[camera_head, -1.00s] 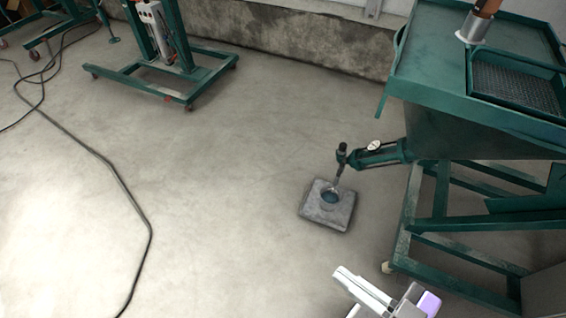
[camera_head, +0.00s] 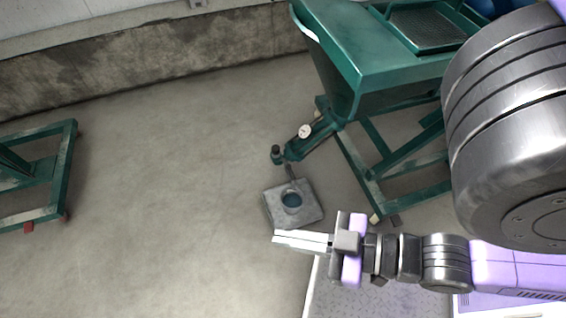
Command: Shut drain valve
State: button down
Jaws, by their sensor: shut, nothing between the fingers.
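The drain valve (camera_head: 279,153) is a dark fitting at the end of a green pipe (camera_head: 322,128) that comes out low from the green tank; its handle position is too small to make out. A thin grey spout or stream (camera_head: 291,172) runs from it down to a grey square block (camera_head: 307,211) with a round opening showing blue inside. My gripper (camera_head: 276,236) is shut and empty, its pale fingers pointing left. In the picture it sits just below the block and apart from the valve.
A round white gauge (camera_head: 304,131) sits on the pipe. The green tank (camera_head: 385,65) stands on green legs behind and right. A green wheeled frame (camera_head: 40,185) is at the left. Bare floor (camera_head: 170,180) lies between; a low concrete wall (camera_head: 150,55) runs behind.

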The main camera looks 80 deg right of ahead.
aim_at(288, 166)
jog(key=i+j+z, duration=0.25)
jog(key=i+z, duration=0.15)
jog(key=i+j+z, duration=0.45)
jog(key=k+l, duration=0.05)
